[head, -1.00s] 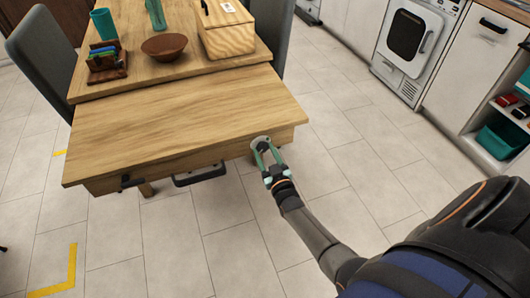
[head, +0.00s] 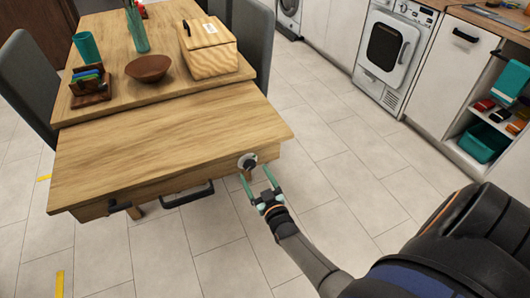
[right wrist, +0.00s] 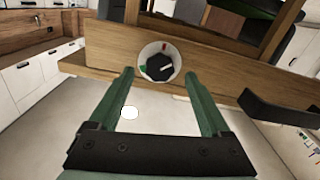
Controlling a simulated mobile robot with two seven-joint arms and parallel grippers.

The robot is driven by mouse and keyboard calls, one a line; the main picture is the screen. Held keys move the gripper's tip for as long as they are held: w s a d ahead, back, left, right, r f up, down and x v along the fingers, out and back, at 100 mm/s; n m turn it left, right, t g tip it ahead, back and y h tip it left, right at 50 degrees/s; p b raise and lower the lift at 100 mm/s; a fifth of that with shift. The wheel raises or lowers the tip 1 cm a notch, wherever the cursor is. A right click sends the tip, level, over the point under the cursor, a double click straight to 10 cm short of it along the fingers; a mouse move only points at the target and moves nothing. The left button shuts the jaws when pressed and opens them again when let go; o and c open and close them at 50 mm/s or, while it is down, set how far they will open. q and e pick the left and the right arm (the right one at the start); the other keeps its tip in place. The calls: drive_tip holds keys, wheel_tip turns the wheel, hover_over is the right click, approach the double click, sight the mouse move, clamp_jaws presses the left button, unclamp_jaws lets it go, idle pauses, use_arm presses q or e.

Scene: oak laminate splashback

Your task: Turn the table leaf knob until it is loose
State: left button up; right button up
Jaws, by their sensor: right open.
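The table leaf knob (head: 247,162) is a round pale disc with a dark centre on the front edge of the wooden table leaf (head: 160,145), near its right corner. In the right wrist view the knob (right wrist: 158,64) shows a black middle with small red and green marks at its rim. My right gripper (head: 258,180) is open, with its two green fingers pointing at the knob from just in front and below. In the right wrist view the fingers (right wrist: 160,82) stand either side of the knob, apart from it. My left gripper is not in view.
A dark handle (head: 188,195) and a black catch (head: 120,207) sit on the leaf's front edge. A wooden box (head: 208,50), brown bowl (head: 149,68) and teal cup (head: 86,46) stand on the table behind. The tiled floor right of the table is clear.

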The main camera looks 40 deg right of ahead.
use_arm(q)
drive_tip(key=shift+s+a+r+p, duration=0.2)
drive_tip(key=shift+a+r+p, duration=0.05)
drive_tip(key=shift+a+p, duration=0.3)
use_arm(e)
drive_tip(key=v, duration=0.9)
drive_tip(key=shift+s, duration=0.2)
drive_tip(key=shift+a, duration=0.1)
use_arm(q)
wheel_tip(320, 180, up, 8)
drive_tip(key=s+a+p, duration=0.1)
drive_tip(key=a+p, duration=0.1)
drive_tip(key=p, duration=0.8)
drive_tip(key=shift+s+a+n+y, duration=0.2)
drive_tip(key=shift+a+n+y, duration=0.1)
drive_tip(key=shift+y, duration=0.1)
use_arm(e)
drive_tip(key=s+a+r+n+g+y, duration=0.1)
drive_tip(key=s+a+r+g+y, duration=0.2)
drive_tip(key=s+a, duration=0.4)
drive_tip(key=s+a+r+n+g+y, duration=0.2)
drive_tip(key=s+a+r+g+y, duration=0.1)
drive_tip(key=s+a+g, duration=0.2)
drive_tip(key=shift+s+a+g, duration=0.3)
drive_tip(key=shift+s+a, duration=0.7)
drive_tip(key=shift+a, duration=0.2)
